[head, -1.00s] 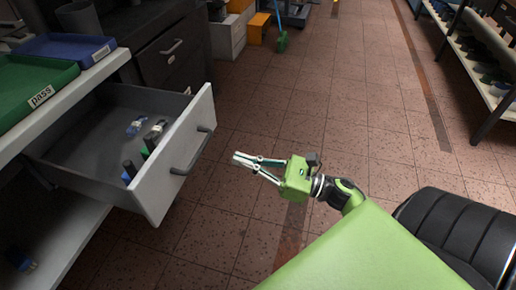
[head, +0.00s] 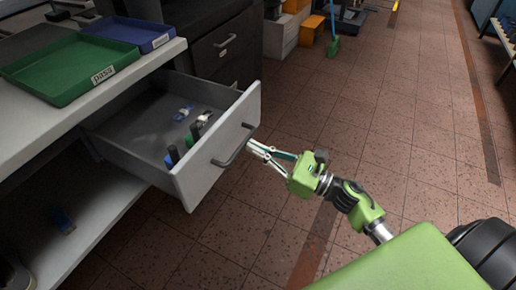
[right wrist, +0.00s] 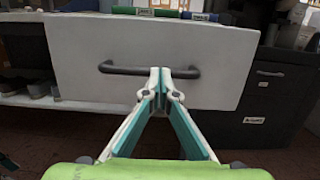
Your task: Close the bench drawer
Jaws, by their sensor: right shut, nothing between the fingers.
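The bench drawer (head: 212,160) is pulled out from the grey bench, and its light grey front faces my right arm. It holds several small dark, blue and green items. A dark bar handle (head: 232,150) sits on its front. In the right wrist view the fingertips (right wrist: 160,78) overlap the handle's middle (right wrist: 118,69) in front of the drawer front (right wrist: 225,88). I cannot tell whether they touch it.
A green tray labelled "pass" (head: 108,77) and a blue tray (head: 150,43) lie on the bench top (head: 55,122). A dark drawer cabinet (head: 222,60) stands beyond the drawer. The tiled floor (head: 370,120) to the right is clear.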

